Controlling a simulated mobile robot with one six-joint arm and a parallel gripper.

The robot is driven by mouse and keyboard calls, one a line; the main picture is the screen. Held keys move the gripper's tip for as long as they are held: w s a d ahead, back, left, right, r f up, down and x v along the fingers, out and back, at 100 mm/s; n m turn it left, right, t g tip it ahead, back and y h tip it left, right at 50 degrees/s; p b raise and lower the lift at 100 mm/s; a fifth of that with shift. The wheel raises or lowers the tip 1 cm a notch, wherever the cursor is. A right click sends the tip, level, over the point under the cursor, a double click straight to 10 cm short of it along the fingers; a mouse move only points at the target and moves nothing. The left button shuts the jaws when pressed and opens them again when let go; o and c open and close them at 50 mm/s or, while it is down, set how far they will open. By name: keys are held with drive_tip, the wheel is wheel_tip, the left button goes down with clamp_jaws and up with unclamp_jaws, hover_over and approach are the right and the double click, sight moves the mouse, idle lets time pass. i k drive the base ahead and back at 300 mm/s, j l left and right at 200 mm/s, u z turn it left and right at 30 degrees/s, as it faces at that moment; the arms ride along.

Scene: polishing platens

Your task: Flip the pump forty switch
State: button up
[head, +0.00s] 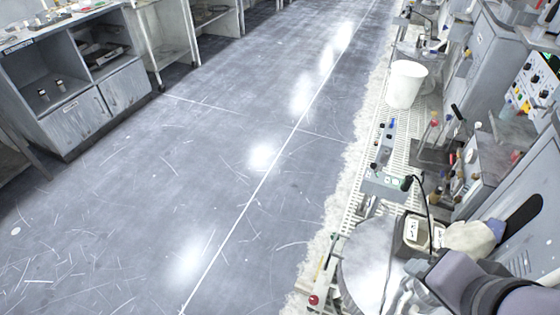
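My arm comes in at the lower right corner, and my gripper (410,288) is at its end near the bottom edge, over the front end of the right-hand bench. Its fingers are small and partly cut off, so I cannot tell whether they are open or shut. A round grey platen (365,262) lies beside it, to the left. Small control panels with coloured knobs and switches stand along the bench, one with a blue part (391,127) and one with a red button (314,300). No label reads as pump forty, so I cannot tell which switch it is.
A white bucket (406,84) stands farther back on the bench. A pale box (420,233) and a whitish glove-like item (474,237) lie close to my arm. Bottles and upright cabinets crowd the right side. Grey cabinets (75,119) line the left; the floor (200,180) between is clear.

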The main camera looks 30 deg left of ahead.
sight(373, 166)
drive_tip(key=u, duration=0.35)
drive_tip(key=j+z, duration=0.15)
drive_tip(key=j, duration=0.2)
drive_tip(key=i+j+z, duration=0.25)
drive_tip(key=j+z, duration=0.15)
drive_tip(key=j, duration=0.4)
drive_tip(key=i+j+z, duration=0.1)
drive_tip(key=j+z, duration=0.3)
drive_tip(key=j, duration=0.4)
drive_tip(key=j+z, duration=0.4)
drive_tip(key=j, duration=0.4)
drive_tip(key=i+j+z, duration=0.65)
drive_tip(key=j, duration=0.2)
drive_tip(key=i+j+z, duration=0.25)
drive_tip(key=j+z, duration=0.2)
drive_tip(key=j, duration=0.2)
drive_tip(key=i+j+z, duration=0.2)
drive_tip(key=j, duration=0.2)
drive_tip(key=k, duration=0.1)
